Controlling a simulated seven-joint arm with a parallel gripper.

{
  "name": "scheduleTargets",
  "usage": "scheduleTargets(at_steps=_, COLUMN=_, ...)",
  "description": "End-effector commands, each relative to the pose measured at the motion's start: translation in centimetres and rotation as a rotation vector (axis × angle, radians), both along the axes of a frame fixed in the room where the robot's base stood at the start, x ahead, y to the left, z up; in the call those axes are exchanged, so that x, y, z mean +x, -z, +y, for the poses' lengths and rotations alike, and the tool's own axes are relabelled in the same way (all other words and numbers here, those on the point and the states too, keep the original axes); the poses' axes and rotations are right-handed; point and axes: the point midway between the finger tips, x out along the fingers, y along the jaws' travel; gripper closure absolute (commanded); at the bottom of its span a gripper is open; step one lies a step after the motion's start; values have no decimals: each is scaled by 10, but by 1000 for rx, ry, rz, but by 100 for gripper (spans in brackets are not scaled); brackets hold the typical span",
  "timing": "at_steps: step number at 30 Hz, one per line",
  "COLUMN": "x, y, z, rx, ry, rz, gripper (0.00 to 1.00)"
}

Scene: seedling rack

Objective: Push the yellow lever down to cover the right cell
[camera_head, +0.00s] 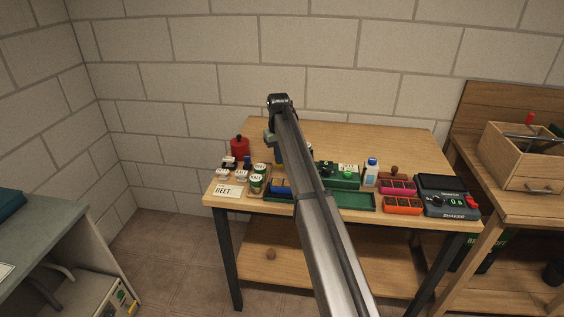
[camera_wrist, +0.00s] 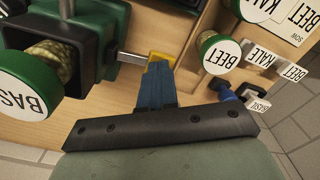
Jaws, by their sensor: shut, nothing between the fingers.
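In the wrist view, a short metal bar with a yellow end (camera_wrist: 161,61), which looks like the yellow lever, sticks out from a dark green and black device (camera_wrist: 112,30). My gripper (camera_wrist: 156,70) is shut and empty, its blue fingers together. Their tips lie over or right beside the yellow end; I cannot tell if they touch. The right cell is not discernible in either view. In the head view, my arm hides the lever, and a green device (camera_head: 343,178) shows to the right of it.
A jar labelled BASIL (camera_wrist: 25,85) is at the left in the wrist view, a BEET jar (camera_wrist: 220,55) at the right. On the table stand a red canister (camera_head: 239,148), a white bottle (camera_head: 371,174) and a shaker unit (camera_head: 447,197). The back of the table is clear.

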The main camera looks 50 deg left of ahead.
Motion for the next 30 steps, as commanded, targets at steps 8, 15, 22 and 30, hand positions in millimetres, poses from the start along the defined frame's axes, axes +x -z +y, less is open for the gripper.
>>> scheduleTargets(at_steps=8, x=0, y=-19, z=0, rx=1, ry=0, rz=-1, gripper=100)
scheduleTargets(at_steps=15, x=0, y=-34, z=0, rx=0, ry=0, rz=0, gripper=100)
scheduleTargets(at_steps=22, x=0, y=-50, z=0, rx=1, ry=0, rz=-1, gripper=100)
scheduleTargets(at_steps=30, x=0, y=-65, z=0, rx=0, ry=0, rz=0, gripper=100)
